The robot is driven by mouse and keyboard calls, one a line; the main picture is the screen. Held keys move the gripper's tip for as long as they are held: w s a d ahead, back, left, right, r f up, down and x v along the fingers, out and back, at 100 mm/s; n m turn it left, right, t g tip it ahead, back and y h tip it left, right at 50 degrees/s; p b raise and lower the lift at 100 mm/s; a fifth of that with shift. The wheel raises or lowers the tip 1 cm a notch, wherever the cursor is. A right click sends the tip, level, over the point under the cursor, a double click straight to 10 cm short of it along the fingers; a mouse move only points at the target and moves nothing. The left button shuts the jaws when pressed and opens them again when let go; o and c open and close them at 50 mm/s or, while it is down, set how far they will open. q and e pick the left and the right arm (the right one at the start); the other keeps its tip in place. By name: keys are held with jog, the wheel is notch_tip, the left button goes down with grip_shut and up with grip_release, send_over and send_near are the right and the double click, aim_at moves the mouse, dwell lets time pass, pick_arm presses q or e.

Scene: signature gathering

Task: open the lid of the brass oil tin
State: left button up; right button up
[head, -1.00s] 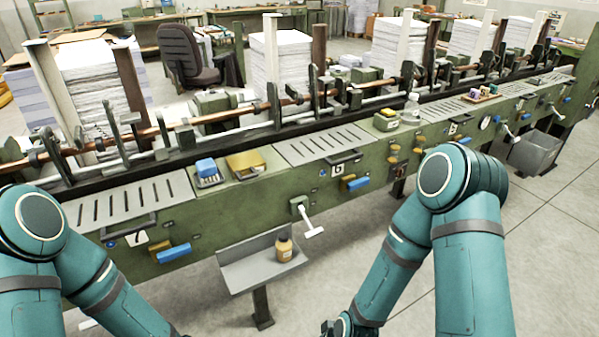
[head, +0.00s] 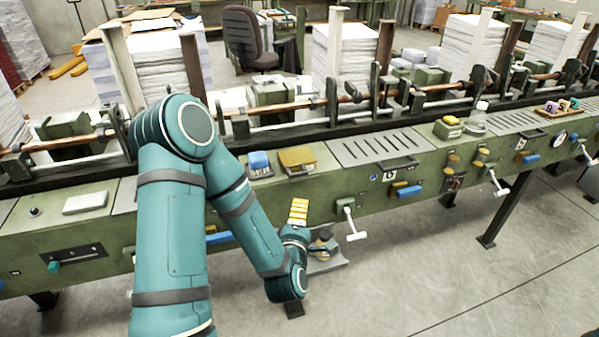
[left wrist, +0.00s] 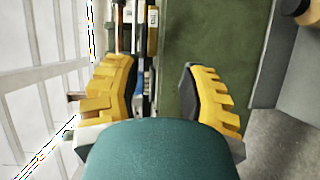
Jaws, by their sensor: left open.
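The brass oil tin appears to be the low, brass-yellow box (head: 297,160) on top of the green machine, in the head view. Its top looks flat and down, but it is too small to be sure. My left gripper (head: 298,211) is in front of the machine's front face, lower than the tin and apart from it. Its yellow fingers are spread with nothing between them, as the left wrist view shows (left wrist: 160,75). I cannot make out the tin surely in the wrist view. My right gripper is out of view.
A white-handled crank (head: 354,228) sticks out right of my left gripper. Paper stacks (head: 345,55) stand behind.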

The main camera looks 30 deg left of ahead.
aim_at(298, 176)
pick_arm(q)
jog(key=shift+n+y, duration=0.6)
jog(key=x, duration=0.4)
jog(key=r+b+x, duration=0.1)
jog(key=x, duration=0.4)
jog(key=a+r+b+x, duration=0.1)
jog(key=x, duration=0.4)
jog(key=shift+s, duration=0.3)
grip_shut()
